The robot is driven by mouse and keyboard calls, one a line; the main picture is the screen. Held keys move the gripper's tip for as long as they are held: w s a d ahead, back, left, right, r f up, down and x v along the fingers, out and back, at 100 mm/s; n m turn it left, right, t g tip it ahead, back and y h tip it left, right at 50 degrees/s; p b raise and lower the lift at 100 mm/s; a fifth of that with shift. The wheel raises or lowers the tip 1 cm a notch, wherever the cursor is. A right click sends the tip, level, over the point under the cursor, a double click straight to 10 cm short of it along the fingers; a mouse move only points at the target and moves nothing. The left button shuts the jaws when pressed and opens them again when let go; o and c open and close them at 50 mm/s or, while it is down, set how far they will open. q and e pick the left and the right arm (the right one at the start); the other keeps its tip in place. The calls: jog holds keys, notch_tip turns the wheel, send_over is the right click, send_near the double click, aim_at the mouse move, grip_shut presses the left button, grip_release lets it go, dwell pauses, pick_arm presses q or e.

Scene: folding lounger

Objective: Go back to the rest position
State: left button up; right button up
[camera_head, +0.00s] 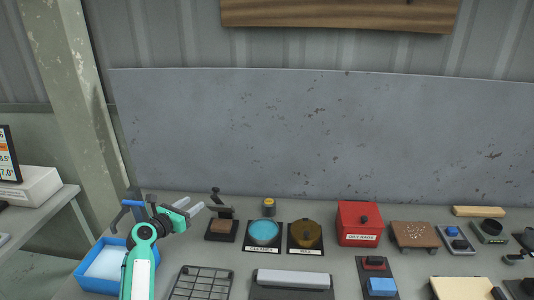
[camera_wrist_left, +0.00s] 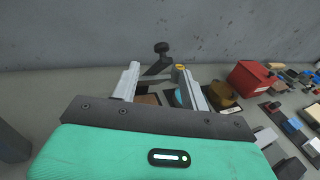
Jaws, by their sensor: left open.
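My left gripper (camera_head: 193,211) is above the left end of the workbench, its arm coming up from the bottom left. Its two grey fingers are apart with nothing between them. In the left wrist view the gripper (camera_wrist_left: 160,82) shows open fingers spread in front of the bench items. A small stand with a black lever (camera_head: 221,228) lies just beyond and to the right of the fingertips, apart from them in the head view. My right gripper is in neither view.
A blue tray (camera_head: 85,273) is beside my left arm. A wire rack (camera_head: 200,284), a cyan round pad (camera_head: 264,231), a dark gold one (camera_head: 306,233) and a red box (camera_head: 359,222) stand on the bench. A grey panel (camera_head: 320,135) rises behind. More items crowd the right.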

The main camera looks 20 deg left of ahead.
pick_arm(q)
jog(key=s+d+f+m+g, duration=0.2)
jog(key=s+d+f+m, duration=0.2)
jog(key=s+d+m, duration=0.1)
jog(key=s+d+f+m+g, duration=0.3)
jog(key=s+d+m, duration=0.2)
jog(key=m, duration=0.2)
jog(key=s+d+f+m+g, duration=0.2)
jog(key=s+d+f+m, duration=0.2)
jog(key=s+d+m, duration=0.1)
jog(key=shift+d+f+m+h, duration=0.3)
jog(key=shift+m+h, duration=0.1)
jog(key=shift+m, duration=0.5)
jog(key=s+d+m+g+y, duration=0.2)
jog(key=s+d+m+g, duration=0.15)
jog(key=s+m, duration=0.7)
jog(key=s+d+m+g+y, duration=0.15)
jog(key=s+d+m, duration=0.45)
jog(key=s, duration=0.7)
notch_tip(320, 180, down, 33)
jog(key=m+g+b, duration=0.1)
jog(key=m+g, duration=0.1)
jog(key=s+a+f, duration=0.2)
jog(key=s+f, duration=0.8)
jog(key=s+a+f+g, duration=0.1)
jog(key=s+a+f, duration=0.1)
jog(key=s+f, duration=0.7)
jog(key=shift+s+f+b, duration=0.4)
jog(key=shift+f+b, duration=0.05)
jog(key=shift+f, duration=0.3)
